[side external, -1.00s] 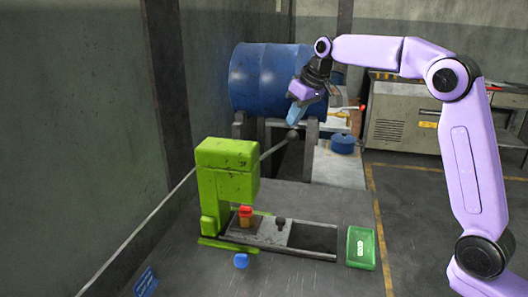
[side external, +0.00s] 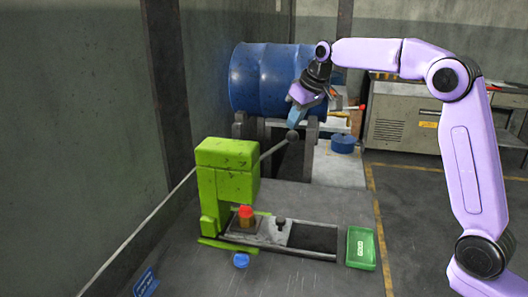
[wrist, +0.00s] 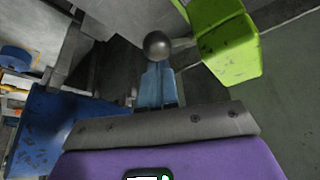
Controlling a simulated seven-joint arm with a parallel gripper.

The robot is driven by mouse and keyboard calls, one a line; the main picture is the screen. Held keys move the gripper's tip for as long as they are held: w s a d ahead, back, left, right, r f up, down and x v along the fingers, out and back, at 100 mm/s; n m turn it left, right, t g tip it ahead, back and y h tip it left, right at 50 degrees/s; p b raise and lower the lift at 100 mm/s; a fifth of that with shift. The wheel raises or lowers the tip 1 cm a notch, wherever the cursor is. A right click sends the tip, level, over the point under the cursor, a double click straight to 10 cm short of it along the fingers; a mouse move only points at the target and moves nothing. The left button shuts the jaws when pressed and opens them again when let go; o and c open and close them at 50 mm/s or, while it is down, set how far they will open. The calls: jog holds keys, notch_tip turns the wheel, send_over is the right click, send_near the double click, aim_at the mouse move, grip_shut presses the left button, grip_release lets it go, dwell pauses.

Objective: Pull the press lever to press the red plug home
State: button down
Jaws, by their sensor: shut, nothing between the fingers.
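The green press (side external: 228,160) stands on the table in the side view, and its head shows in the wrist view (wrist: 228,50). Its lever (side external: 272,149) slopes up to the right and ends in a dark round knob (side external: 292,135). The knob (wrist: 157,45) is just beyond my fingertips in the wrist view. My gripper (side external: 294,122) is shut and empty, its blue fingers (wrist: 157,85) together just above the knob. I cannot tell whether they touch it. The red plug (side external: 246,211) sits upright in an orange-brown block (side external: 248,224) below the press head.
A slide plate with a small black knob (side external: 280,221) lies right of the block.

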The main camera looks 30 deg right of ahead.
jog(key=shift+f, duration=0.45)
jog(key=shift+s+d+f, duration=0.3)
jog(key=shift+s+f, duration=0.1)
jog(key=shift+f, duration=0.35)
jog(key=shift+s+d+f, duration=0.35)
jog(key=shift+d+f, duration=0.1)
jog(key=shift+f, duration=0.4)
jog(key=shift+s+d+f, duration=0.15)
jog(key=shift+f, duration=0.3)
jog(key=shift+s+d+f, duration=0.1)
jog(key=shift+s+f, duration=0.05)
jog(key=shift+f, duration=0.3)
